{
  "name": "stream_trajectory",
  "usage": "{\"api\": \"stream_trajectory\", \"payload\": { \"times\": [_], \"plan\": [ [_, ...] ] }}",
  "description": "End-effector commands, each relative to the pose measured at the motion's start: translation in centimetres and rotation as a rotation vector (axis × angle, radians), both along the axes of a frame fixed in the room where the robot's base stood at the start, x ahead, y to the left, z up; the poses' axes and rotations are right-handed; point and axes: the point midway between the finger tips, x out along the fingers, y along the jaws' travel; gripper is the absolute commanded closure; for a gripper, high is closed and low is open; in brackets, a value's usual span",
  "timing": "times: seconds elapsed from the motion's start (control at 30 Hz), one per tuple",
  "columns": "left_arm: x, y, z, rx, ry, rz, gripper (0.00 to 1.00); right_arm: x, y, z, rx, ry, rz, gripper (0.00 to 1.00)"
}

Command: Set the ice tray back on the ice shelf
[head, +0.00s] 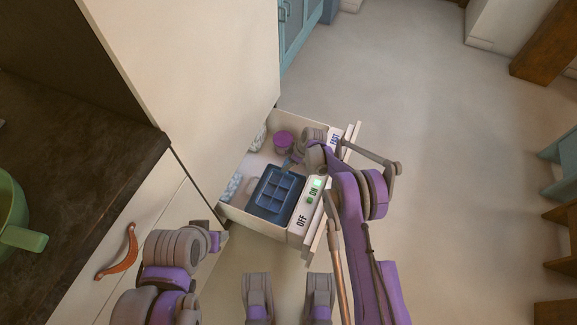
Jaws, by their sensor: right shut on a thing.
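The dark blue ice tray (275,193), divided into several compartments, is inside the pulled-out cream drawer (238,213). I cannot tell whether it rests on the drawer floor or is held just above it. My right gripper (294,161) reaches over the drawer front and is shut at the tray's far edge, on a small blue tab; its fingertips are partly hidden by my wrist. My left gripper (220,238) is near the drawer's near left corner, mostly hidden behind its own wrist, and its jaws cannot be made out. I cannot pick out a separate ice shelf.
A purple tub (283,142) and pale bags (234,186) share the drawer. Its front carries OFF, ON and FAST labels and a lit green light (317,183). A dark counter (70,190) with a green mug (15,225) is at left.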

Motion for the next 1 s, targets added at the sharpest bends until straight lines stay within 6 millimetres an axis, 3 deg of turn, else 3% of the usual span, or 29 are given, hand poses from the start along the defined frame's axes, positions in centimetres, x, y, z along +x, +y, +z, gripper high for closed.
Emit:
{"api": "stream_trajectory", "payload": {
  "times": [0.17,0.57,0.6,0.73,1.0],
  "plan": [
    [0.1,0.0,-0.7,0.000,0.002,0.000,0.50,0.0,0.0,-2.5,0.000,0.000,-0.001,0.88],
    [0.1,0.0,-1.2,0.000,0.004,0.000,0.50,0.0,0.0,-3.0,0.000,0.000,-0.001,0.88],
    [0.1,0.0,-1.1,0.000,0.004,0.000,0.50,0.0,0.0,-2.9,0.000,0.000,-0.001,0.23],
    [0.1,0.0,-1.0,0.000,0.003,0.000,0.50,0.0,0.0,-2.8,0.000,0.000,-0.001,0.00],
    [0.1,0.0,-0.8,0.000,0.003,0.000,0.50,0.0,0.0,-2.7,0.000,0.000,-0.001,0.00]
  ]
}}
